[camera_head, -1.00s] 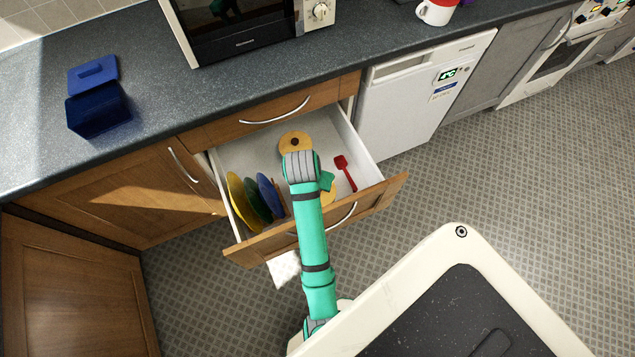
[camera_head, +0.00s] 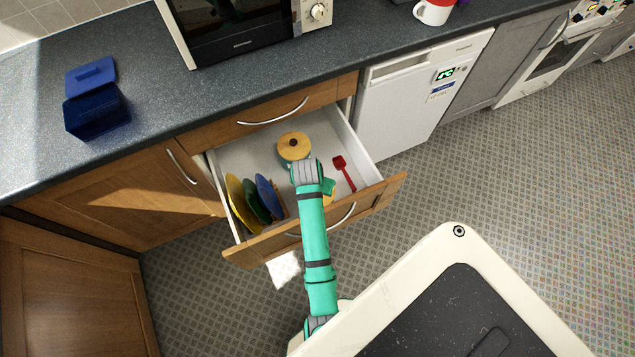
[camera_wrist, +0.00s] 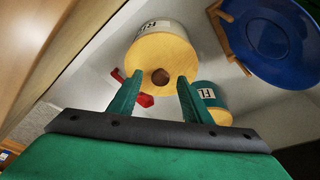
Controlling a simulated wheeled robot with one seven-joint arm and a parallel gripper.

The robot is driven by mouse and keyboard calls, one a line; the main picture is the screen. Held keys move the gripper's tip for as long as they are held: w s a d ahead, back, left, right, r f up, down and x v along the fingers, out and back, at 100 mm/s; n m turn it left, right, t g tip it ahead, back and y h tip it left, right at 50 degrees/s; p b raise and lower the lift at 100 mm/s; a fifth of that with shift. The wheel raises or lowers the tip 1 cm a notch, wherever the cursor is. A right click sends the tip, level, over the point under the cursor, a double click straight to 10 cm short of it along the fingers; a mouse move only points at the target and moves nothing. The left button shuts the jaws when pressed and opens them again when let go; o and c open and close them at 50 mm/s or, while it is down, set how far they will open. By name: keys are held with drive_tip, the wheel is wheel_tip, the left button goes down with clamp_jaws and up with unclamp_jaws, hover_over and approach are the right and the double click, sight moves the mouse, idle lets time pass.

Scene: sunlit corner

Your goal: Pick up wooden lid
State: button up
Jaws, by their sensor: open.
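A yellow wooden lid with a brown knob (camera_wrist: 162,62) tops a white canister (camera_wrist: 158,28) in the open drawer. In the head view, a sliver of yellow (camera_head: 329,199) beside my gripper seems to be this lid; my arm hides most of it. My gripper (camera_wrist: 158,82) is open and empty, its two green fingers either side of the knob in the wrist view; I cannot tell the height gap. A second wooden lid with a dark knob (camera_head: 293,148) tops a teal canister farther back; this canister (camera_wrist: 208,98), marked "FL", is partly hidden behind a finger in the wrist view.
The open drawer (camera_head: 240,157) also holds a red spatula (camera_head: 344,172) and a rack of coloured plates (camera_head: 265,193) at left. The drawer front (camera_head: 370,212) passes under my arm. The counter (camera_head: 150,70) overhangs behind. The drawer floor between plates and spatula is partly free.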

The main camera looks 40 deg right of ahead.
drive_tip(key=shift+d+f, duration=0.1)
drive_tip(key=shift+f, duration=0.25)
drive_tip(key=shift+c, duration=0.7)
clamp_jaws()
